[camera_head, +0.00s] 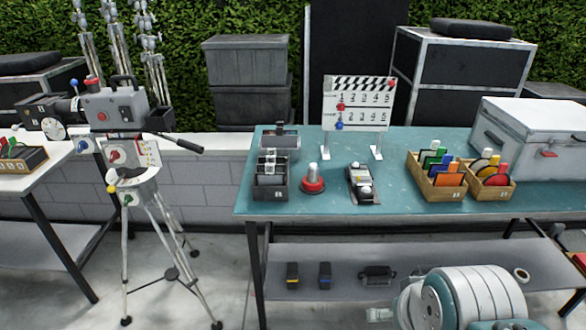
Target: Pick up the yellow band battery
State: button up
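The yellow band battery (292,275) is a small dark block with a yellow stripe near its base. It stands on the grey lower shelf (420,262) of the teal-topped table, towards the left end. A similar dark battery with a blue band (325,276) stands just to its right, apart from it. Part of my arm, white and teal, shows at the bottom right, in front of the shelf. My gripper's fingers cannot be made out in this view.
A dark object (378,274) and a tape roll (521,275) also lie on the shelf. The teal tabletop (330,206) overhangs it, with a table leg (258,275) left of the batteries. A camera tripod (170,272) stands further left. The shelf around the batteries is clear.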

aim_at(292, 266)
jog(key=u, duration=1.4)
jog(key=z, duration=1.05)
jog(key=j+z, duration=0.35)
jog(key=j, duration=0.45)
jog(key=i, duration=0.05)
